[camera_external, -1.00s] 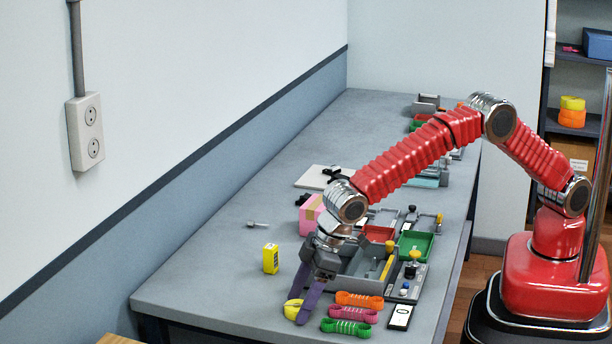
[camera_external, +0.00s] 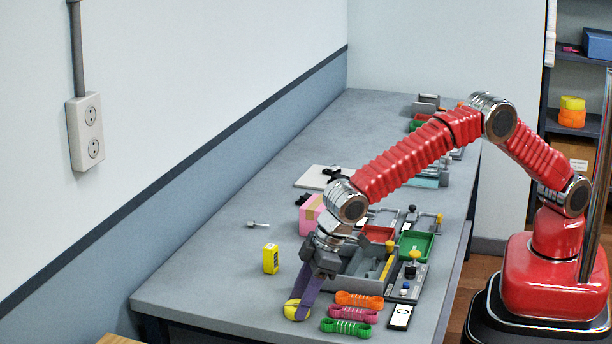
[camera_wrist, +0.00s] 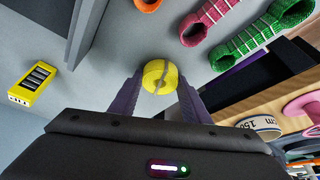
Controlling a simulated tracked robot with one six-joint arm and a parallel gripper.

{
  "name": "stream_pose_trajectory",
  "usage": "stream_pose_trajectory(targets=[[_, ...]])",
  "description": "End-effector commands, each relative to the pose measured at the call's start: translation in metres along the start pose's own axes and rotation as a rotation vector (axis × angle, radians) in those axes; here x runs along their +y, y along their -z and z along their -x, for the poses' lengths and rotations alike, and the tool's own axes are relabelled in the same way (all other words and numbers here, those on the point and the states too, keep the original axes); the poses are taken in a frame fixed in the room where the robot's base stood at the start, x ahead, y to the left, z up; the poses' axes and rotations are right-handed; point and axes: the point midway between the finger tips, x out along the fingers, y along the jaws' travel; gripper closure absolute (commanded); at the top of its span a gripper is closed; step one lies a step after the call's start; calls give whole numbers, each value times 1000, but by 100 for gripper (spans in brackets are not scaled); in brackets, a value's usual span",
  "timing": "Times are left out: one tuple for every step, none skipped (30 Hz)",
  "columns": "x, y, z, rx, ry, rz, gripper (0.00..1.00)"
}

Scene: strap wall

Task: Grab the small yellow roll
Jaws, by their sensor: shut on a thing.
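The small yellow roll (camera_external: 296,310) is at the front part of the grey table, left of the coloured strap bundles. In the wrist view the yellow roll (camera_wrist: 160,76) sits between the tips of my two purple fingers. My gripper (camera_external: 299,307) points down at the table and is shut on the roll, a finger on either side.
Orange (camera_external: 359,300), pink (camera_external: 353,315) and green (camera_external: 346,327) strap bundles lie just right of the roll. A yellow box (camera_external: 271,259) stands to the left. A grey tray (camera_external: 352,281) stands behind. The table (camera_external: 205,285) is clear at the left front.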

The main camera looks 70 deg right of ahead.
Motion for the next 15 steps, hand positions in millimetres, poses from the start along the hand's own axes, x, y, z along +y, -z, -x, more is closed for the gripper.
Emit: stream_pose_trajectory(targets=[[0, 0, 0, 0, 0, 0, 75], [0, 0, 0, 0, 0, 0, 77], [0, 0, 0, 0, 0, 0, 80], [0, 0, 0, 0, 0, 0, 80], [0, 0, 0, 0, 0, 0, 80], [0, 0, 0, 0, 0, 0, 80], [0, 0, 0, 0, 0, 0, 80], [0, 0, 0, 0, 0, 0, 80], [0, 0, 0, 0, 0, 0, 80], [0, 0, 1, 1, 0, 0, 80], [0, 1, 1, 1, 0, 0, 80], [0, 1, 3, 1, 0, 0, 80], [0, 2, 4, 1, 0, 0, 80], [0, 3, 6, 2, 0, 0, 80], [0, 5, 10, 3, 1, 0, 80]])
